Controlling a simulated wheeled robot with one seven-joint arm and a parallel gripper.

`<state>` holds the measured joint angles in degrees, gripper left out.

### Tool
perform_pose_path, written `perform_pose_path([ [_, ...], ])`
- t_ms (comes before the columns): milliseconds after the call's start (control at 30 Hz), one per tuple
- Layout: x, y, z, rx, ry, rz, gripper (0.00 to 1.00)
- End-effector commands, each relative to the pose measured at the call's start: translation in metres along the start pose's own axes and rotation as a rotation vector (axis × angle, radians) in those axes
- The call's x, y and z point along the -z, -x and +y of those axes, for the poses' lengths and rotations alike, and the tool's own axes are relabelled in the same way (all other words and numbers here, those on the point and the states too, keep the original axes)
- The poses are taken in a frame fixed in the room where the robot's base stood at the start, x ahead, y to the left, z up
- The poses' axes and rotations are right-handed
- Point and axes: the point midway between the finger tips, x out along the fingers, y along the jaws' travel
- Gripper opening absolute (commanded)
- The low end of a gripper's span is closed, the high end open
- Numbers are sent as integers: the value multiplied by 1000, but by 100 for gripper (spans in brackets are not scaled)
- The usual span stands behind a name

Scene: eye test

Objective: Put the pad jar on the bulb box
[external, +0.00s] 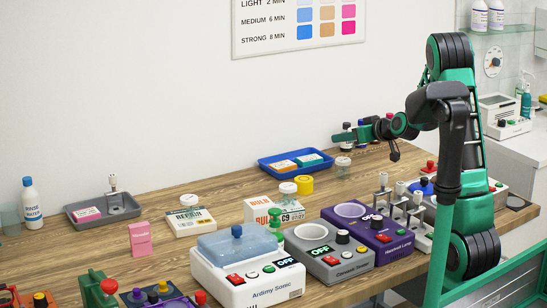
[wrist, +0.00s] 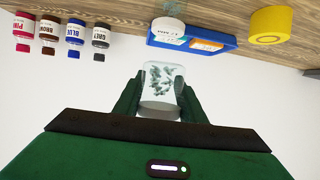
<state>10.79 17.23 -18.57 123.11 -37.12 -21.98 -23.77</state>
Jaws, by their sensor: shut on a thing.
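In the wrist view my gripper (wrist: 160,82) is shut on a small clear jar with greyish-green contents, the pad jar (wrist: 161,92). A dark green finger presses each side of it. In the external view my arm reaches left near the back wall, and its grip is hard to make out. The bulb box (external: 258,207) is white with orange lettering and lies on the table, left of and nearer than my gripper. A round white lid (external: 288,188) shows at its back edge; I cannot tell whether it rests on the box.
A blue tray (wrist: 228,43) holds small packs. A yellow round container (external: 304,184) stands beside the bulb box; it also shows in the wrist view (wrist: 270,24). Several tint bottles (wrist: 73,38) stand by the wall. A purple warmer (external: 350,211) and white machine (external: 235,262) crowd the front.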

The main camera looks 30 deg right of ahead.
Motion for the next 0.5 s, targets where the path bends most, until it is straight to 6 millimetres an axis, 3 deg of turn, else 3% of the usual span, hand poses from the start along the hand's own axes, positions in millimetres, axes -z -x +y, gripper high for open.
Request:
perform_pose_path([
  [133, 4, 0, -14, 18, 6, 1, 15],
  [233, 10, -1, -41, 51, 19, 1, 15],
  [500, 33, 11, -158, 197, 82, 0, 15],
])
